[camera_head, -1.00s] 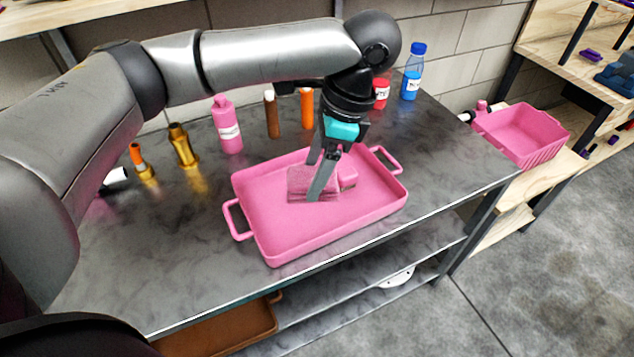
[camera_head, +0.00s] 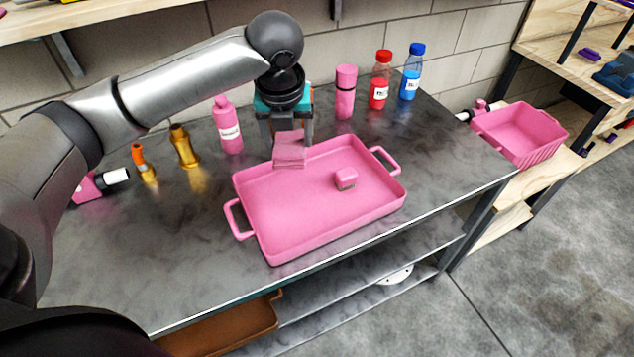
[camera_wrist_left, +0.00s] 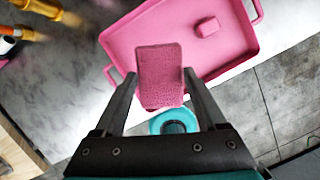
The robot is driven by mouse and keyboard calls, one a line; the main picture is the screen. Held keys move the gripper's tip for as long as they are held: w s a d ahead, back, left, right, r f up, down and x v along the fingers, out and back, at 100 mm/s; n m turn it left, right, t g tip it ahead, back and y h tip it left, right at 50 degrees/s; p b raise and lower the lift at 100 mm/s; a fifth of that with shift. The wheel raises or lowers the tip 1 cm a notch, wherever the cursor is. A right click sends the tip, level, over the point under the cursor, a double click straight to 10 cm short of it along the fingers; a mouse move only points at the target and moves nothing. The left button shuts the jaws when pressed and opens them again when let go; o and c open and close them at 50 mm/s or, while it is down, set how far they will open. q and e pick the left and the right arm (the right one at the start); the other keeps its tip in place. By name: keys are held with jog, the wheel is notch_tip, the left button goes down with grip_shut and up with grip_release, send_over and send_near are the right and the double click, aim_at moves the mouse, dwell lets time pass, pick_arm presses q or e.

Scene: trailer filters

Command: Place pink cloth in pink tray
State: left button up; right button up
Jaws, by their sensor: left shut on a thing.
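The pink cloth (camera_head: 290,152) is a flat rectangular piece held between the fingers of my left gripper (camera_head: 291,140). In the head view it overlaps the far rim of the pink tray (camera_head: 285,220); I cannot tell whether it touches the rim. In the left wrist view the cloth (camera_wrist_left: 160,70) lies between the two fingers of the left gripper (camera_wrist_left: 160,80) and covers part of the edge of the tray (camera_wrist_left: 225,15). A small pink block (camera_head: 344,179) rests inside the tray. My right gripper is not in view.
A pink bin (camera_head: 520,132) stands at right. The table right of the tray is clear.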

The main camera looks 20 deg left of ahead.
pick_arm(q)
jog(key=a+m, duration=0.1)
jog(key=m, duration=0.1)
jog(key=w+a+m+h, duration=0.1)
jog(key=m, duration=0.1)
jog(key=shift+a+r, duration=0.15)
jog(key=shift+a, duration=0.25)
jog(key=b, duration=0.4)
send_near(289, 204)
jog(key=x, duration=0.5)
jog(key=shift+s, duration=0.1)
jog(key=o, duration=1.3)
jog(key=shift+a+p+v, duration=0.2)
jog(key=shift+p+v, duration=1.25)
jog(key=shift+v, duration=4.65)
jog(key=shift+s, duration=0.15)
